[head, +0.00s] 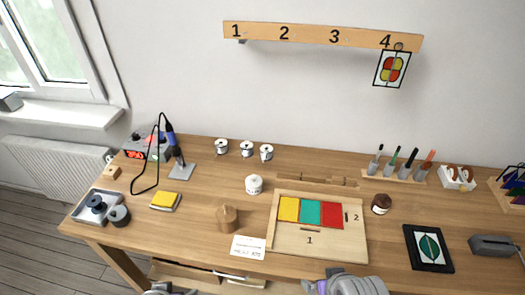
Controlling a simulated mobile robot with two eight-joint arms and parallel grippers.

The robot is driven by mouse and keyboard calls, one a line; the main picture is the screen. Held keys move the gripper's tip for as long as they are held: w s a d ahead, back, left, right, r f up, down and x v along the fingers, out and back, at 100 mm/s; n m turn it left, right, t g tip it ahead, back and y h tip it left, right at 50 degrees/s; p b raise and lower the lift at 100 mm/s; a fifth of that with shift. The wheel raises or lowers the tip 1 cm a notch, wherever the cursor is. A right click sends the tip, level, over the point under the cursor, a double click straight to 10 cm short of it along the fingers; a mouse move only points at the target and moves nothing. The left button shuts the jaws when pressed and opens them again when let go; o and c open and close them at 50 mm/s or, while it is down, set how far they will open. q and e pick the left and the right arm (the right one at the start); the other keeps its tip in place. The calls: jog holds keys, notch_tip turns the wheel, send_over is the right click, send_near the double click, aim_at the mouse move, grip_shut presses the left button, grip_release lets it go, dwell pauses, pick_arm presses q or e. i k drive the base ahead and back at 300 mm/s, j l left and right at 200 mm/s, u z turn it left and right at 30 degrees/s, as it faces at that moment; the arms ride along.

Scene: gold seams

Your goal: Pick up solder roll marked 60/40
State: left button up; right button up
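Three small white spools stand in a row at the back of the wooden desk, near the wall: a left spool (222,147), a middle spool (247,149) and a right spool (266,153). They look like solder rolls. Their markings are too small to read, so I cannot tell which one is 60/40. Grey parts of my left arm (160,289) and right arm (345,285) show at the bottom edge, well in front of the spools. Their fingers cannot be made out, and nothing is seen held.
A soldering station (146,148) with a looping cable and iron stand (182,172) is left of the spools. A white jar (254,184) stands in front of them. A wooden board (318,250) with coloured panels fills the middle. A numbered shelf (310,36) hangs above.

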aim_at(221, 145)
jog(key=i+j+u, duration=0.2)
jog(key=u, duration=0.2)
jog(key=i+j+u, duration=0.15)
jog(key=u, duration=0.25)
jog(key=i+u, duration=0.25)
jog(key=u, duration=0.15)
